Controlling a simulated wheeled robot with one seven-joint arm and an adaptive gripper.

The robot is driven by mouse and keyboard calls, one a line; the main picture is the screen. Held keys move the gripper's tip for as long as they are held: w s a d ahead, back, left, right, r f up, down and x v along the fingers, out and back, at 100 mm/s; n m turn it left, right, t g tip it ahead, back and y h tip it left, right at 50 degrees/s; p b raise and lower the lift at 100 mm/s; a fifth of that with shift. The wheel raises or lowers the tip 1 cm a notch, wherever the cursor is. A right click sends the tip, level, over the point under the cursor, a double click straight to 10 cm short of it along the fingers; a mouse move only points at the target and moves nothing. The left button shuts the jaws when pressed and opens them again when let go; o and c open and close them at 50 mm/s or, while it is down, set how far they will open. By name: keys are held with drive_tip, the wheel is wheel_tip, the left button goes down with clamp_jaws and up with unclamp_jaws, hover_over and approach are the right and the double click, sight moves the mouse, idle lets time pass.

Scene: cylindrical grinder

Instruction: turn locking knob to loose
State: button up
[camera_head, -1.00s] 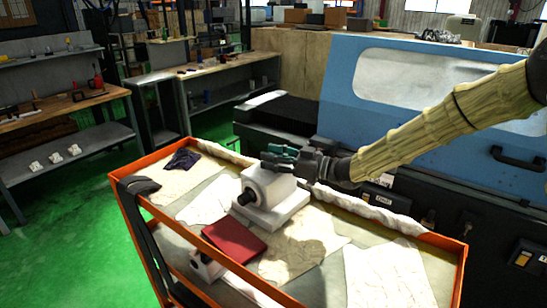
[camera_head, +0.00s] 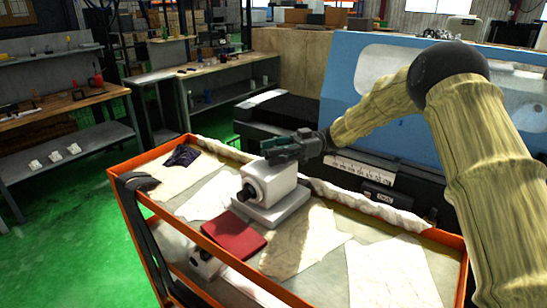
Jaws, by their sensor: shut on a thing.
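A white-grey block-shaped unit (camera_head: 268,187) with a flat base stands on the orange cart. A black round part (camera_head: 246,193) sticks out of its front left face, clear of my fingers. My gripper (camera_head: 275,148), with dark body and teal fingers, is at the top rear of the unit, coming from the right and lying nearly level. Its fingers are shut on the locking knob at the top of the unit. The knob itself is hidden by the fingers, so its turn position cannot be seen.
The orange-rimmed cart (camera_head: 400,229) carries white cloths, a dark red book-like object (camera_head: 234,236) and a dark crumpled cloth (camera_head: 182,156). A blue machine (camera_head: 350,90) stands close behind. Workbenches (camera_head: 65,110) are at left, with open green floor (camera_head: 70,220) between.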

drive_tip(key=shift+n+g+h+p, duration=0.4)
drive_tip(key=shift+n+g+h, duration=1)
drive_tip(key=shift+g, duration=0.6)
drive_tip(key=shift+r, duration=0.1)
drive_tip(key=shift+n+g+h+p, duration=1.4)
drive_tip(key=shift+p, duration=0.25)
drive_tip(key=o, duration=1)
drive_tip(key=shift+d, duration=0.1)
wheel_tip(320, 180, up, 10)
drive_tip(key=shift+f, duration=0.1)
